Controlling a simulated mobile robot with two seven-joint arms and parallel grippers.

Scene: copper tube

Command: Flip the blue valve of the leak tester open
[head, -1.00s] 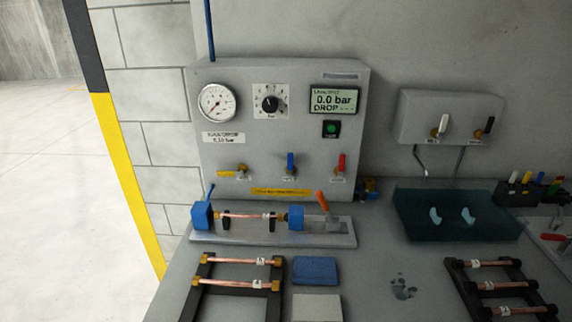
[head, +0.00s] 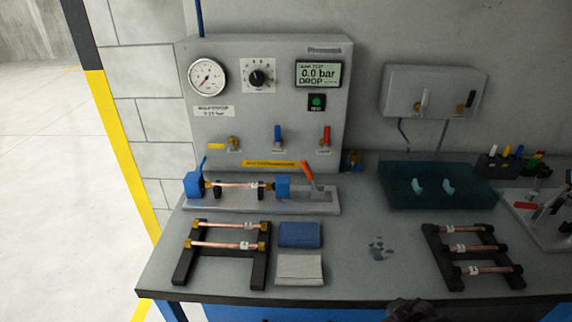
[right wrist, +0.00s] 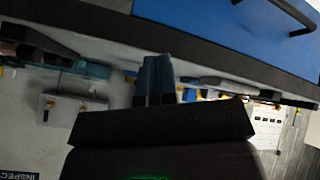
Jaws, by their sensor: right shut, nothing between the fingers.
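The leak tester (head: 219,140) is a grey box at the back left of the bench, with a round gauge, a black knob and a display reading 0.0 bar. Its blue valve (head: 278,135) is at the lower middle of the panel, handle standing upright. A yellow valve (head: 217,146) to its left has its handle lying sideways, and a red valve (head: 325,136) to its right stands upright. My right gripper (right wrist: 156,78) is shut and empty in the right wrist view, near the bench's blue front. A dark part of mine shows at the head view's bottom edge. My left gripper is out of view.
A clamp fixture (head: 240,206) holding a copper tube lies before the tester. Tube racks (head: 178,269) and (head: 435,248), a blue pad (head: 300,235), a grey pad (head: 300,268) and a teal tank (head: 430,202) occupy the bench. The bench's middle front is mostly clear.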

